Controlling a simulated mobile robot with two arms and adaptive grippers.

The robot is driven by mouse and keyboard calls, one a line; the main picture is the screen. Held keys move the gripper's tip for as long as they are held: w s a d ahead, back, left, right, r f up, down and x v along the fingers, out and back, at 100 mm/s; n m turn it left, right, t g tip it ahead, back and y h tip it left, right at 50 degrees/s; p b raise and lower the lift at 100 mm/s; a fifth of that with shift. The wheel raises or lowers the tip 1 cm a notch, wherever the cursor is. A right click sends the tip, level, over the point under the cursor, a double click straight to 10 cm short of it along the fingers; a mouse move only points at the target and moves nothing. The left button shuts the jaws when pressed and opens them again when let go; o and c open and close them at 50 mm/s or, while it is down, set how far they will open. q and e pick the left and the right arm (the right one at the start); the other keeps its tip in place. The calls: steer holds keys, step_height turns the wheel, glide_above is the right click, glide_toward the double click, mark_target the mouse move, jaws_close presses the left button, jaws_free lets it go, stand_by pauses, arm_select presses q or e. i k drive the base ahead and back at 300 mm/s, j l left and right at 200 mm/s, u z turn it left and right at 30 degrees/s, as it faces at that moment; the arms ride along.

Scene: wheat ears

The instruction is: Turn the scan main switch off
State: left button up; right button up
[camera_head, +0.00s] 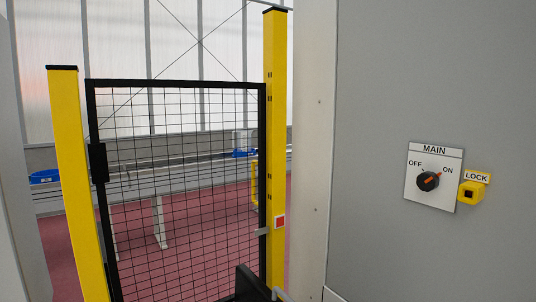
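The main switch (428,181) is a black round knob with an orange pointer. It sits on a white plate (416,200) marked MAIN, with OFF at the upper left and ON at the upper right. The plate is on a grey panel (440,75) at the right. The orange pointer is turned toward ON. A yellow block (471,193) under a LOCK label sits just right of the plate. Neither of my grippers can be made out in this view, and nothing touches the knob.
A black mesh gate (185,200) stands at the left between two yellow posts (276,130) (75,180). A dark shape (255,284) at the bottom centre is unclear. Blue bins (45,177) and red floor (185,265) show beyond the mesh. The space before the switch looks clear.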

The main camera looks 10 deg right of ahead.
mark_target(427, 181)
steer(key=z, duration=1.35)
